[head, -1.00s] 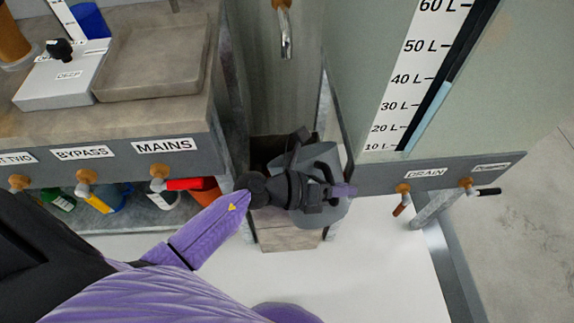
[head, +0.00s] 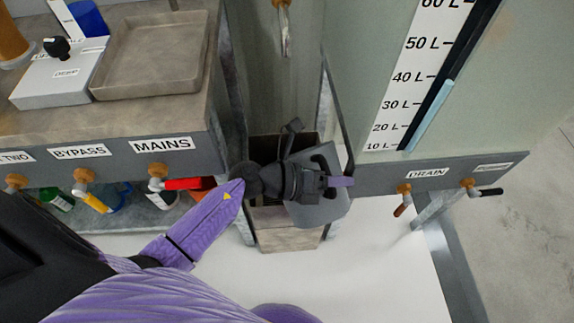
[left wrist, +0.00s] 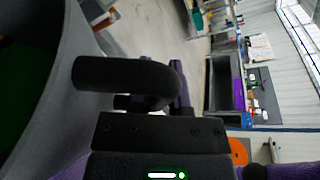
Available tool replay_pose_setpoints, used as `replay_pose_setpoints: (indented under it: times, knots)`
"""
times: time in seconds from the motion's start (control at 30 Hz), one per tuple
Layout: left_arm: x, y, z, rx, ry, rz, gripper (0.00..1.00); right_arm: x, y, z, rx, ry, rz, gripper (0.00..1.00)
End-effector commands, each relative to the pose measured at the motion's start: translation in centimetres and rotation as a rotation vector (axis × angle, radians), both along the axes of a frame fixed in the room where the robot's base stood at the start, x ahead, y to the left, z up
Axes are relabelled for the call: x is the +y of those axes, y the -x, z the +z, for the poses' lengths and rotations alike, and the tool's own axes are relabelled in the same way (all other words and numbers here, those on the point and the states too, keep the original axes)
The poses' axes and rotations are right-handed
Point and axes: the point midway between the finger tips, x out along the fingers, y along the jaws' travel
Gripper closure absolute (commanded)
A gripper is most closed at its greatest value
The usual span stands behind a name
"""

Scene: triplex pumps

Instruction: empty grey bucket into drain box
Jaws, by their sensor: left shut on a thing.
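The grey bucket (head: 322,208) is held by my left gripper (head: 330,183) in the middle of the head view. The gripper hides much of it. The bucket is tilted and hangs over the right part of the open-topped drain box (head: 288,240). In the left wrist view the bucket's grey wall (left wrist: 65,115) fills the left side, with a dark green inside at the edge. The dark curved handle (left wrist: 120,78) is at my left gripper's jaws, which are shut on it. Whether liquid is leaving the bucket cannot be told. My right gripper is not in view.
A bench with a grey tray (head: 155,60) and valves labelled MAINS (head: 158,170) and BYPASS stands left. A tank with a litre scale (head: 415,85) and a DRAIN valve (head: 403,190) stands right. A tap (head: 284,35) hangs above the box.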

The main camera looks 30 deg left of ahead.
Motion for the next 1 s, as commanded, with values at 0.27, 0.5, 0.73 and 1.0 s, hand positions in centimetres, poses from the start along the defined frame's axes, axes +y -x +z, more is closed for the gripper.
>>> replay_pose_setpoints:
  times: [0.27, 0.5, 0.73, 1.0]
  knots:
    - [0.4, -0.3, -0.1, 0.02, 0.03, -0.001, 1.0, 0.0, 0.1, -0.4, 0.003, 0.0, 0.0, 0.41]
    - [0.8, -0.6, -0.3, 0.039, 0.056, 0.0, 1.0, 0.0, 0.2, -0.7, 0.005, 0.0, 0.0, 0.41]
    - [1.1, -0.8, -0.4, 0.058, 0.083, 0.0, 1.0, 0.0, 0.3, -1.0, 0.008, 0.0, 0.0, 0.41]
    - [1.5, -1.1, 1.5, 0.072, 0.113, 0.0, 1.0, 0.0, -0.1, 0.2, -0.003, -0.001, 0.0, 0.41]
